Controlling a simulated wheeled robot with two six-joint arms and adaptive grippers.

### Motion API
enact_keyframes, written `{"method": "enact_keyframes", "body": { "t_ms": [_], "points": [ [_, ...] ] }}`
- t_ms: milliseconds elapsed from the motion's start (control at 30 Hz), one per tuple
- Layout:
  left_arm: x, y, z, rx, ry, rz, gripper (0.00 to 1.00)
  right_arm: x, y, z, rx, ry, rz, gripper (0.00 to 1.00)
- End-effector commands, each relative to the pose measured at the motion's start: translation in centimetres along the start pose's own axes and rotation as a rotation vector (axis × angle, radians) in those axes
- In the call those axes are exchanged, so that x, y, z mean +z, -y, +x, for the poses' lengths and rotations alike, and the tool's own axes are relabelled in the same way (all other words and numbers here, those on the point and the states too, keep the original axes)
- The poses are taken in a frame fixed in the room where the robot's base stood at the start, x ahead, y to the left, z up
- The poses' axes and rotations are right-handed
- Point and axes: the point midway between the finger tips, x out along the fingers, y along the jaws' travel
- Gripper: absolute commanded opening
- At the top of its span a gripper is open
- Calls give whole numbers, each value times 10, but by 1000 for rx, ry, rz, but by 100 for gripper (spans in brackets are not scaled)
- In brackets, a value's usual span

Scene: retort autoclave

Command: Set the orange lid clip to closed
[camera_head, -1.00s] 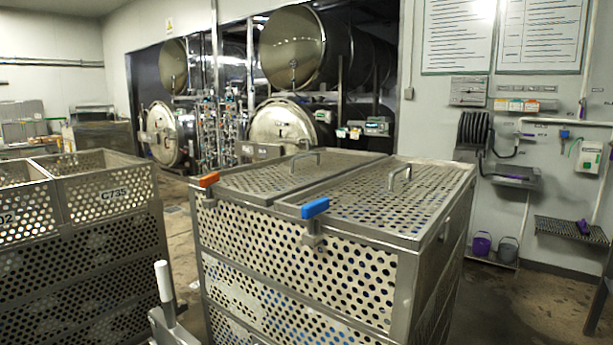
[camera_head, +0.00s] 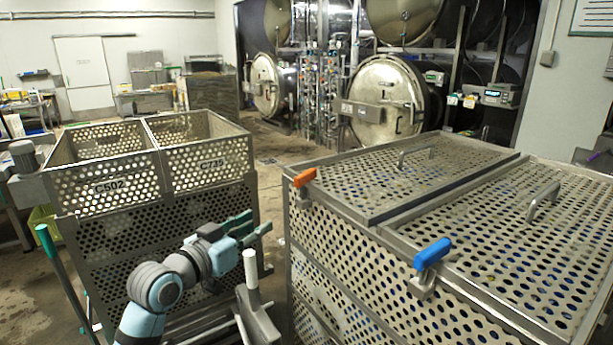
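The orange lid clip (camera_head: 304,178) sits at the front edge of the left perforated lid (camera_head: 400,182) on the metal crate at right. Its orange handle lies roughly level at the lid's rim, pointing toward the lower left. I cannot tell from here whether its latch is engaged. My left gripper (camera_head: 260,221) is in front of the left crate, left of the clip and lower in the picture. Its two teal fingers look apart, with nothing between them, and it is clear of the clip. My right gripper is not in view.
A blue clip (camera_head: 432,254) sits on the right lid's (camera_head: 520,235) front edge. A white-tipped post (camera_head: 250,270) stands between the crates, near my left gripper. An open perforated crate (camera_head: 150,185) stands at left. Round autoclave doors (camera_head: 388,100) are behind, across clear floor.

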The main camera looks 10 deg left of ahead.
Motion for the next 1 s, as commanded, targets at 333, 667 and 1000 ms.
{"method": "enact_keyframes", "body": {
  "t_ms": [333, 667, 1000],
  "points": [
    [-68, -34, 15, 76, -87, 68, 33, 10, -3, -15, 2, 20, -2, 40],
    [-73, -40, 102, 73, -84, 72, 33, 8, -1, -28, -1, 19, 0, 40],
    [-73, -41, 124, 72, -84, 74, 33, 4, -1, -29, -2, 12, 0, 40]
  ]
}}
